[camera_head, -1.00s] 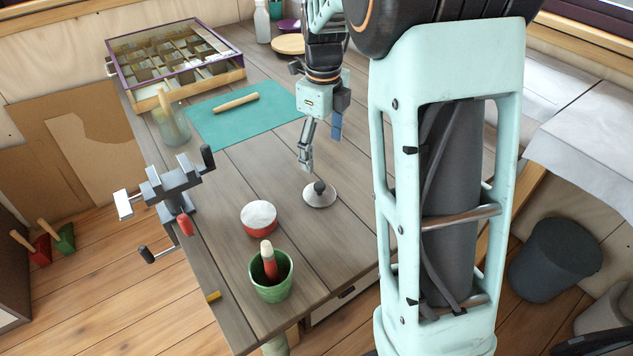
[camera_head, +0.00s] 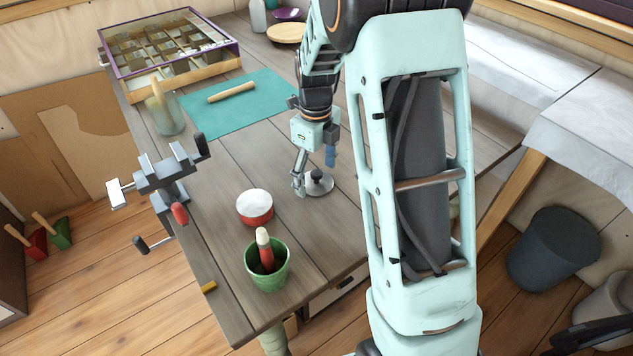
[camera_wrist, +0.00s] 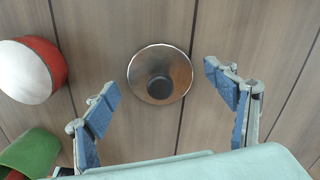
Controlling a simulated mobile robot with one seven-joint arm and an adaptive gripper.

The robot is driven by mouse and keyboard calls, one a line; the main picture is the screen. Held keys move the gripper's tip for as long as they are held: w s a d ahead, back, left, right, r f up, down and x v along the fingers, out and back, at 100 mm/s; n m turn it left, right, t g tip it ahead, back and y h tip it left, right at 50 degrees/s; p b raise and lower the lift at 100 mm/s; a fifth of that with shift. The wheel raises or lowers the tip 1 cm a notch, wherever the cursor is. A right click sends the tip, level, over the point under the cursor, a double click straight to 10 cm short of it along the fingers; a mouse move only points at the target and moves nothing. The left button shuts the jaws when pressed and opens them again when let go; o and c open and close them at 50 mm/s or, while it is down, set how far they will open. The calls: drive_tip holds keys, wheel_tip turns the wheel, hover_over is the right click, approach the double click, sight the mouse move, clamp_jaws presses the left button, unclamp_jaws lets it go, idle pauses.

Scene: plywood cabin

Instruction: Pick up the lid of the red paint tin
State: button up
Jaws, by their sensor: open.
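The lid is a round silver disc with a dark knob, lying flat on the wooden bench (camera_head: 319,188); it also shows in the wrist view (camera_wrist: 178,68). The red paint tin (camera_head: 257,217), with a white top face, stands to its left, also at the left of the wrist view (camera_wrist: 52,58). My gripper (camera_head: 306,182) is open and empty just above the lid. In the wrist view, its blue-padded fingers (camera_wrist: 160,82) are spread either side of the lid, slightly below its centre in the picture. I cannot tell the exact height gap.
A green pot (camera_head: 270,277) holding a red-handled item stands near the bench's front edge. A grey vise (camera_head: 160,180) is on the left edge. A teal mat (camera_head: 245,105) with a wooden roller, a glass jar (camera_head: 165,115) and a divided case (camera_head: 165,45) lie farther back.

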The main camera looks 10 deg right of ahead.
drive_tip(key=shift+c, duration=0.4)
drive_tip(key=shift+s+f, duration=0.1)
drive_tip(key=shift+s, duration=0.05)
drive_tip(key=c, duration=1.8)
drive_tip(key=shift+c, duration=0.7)
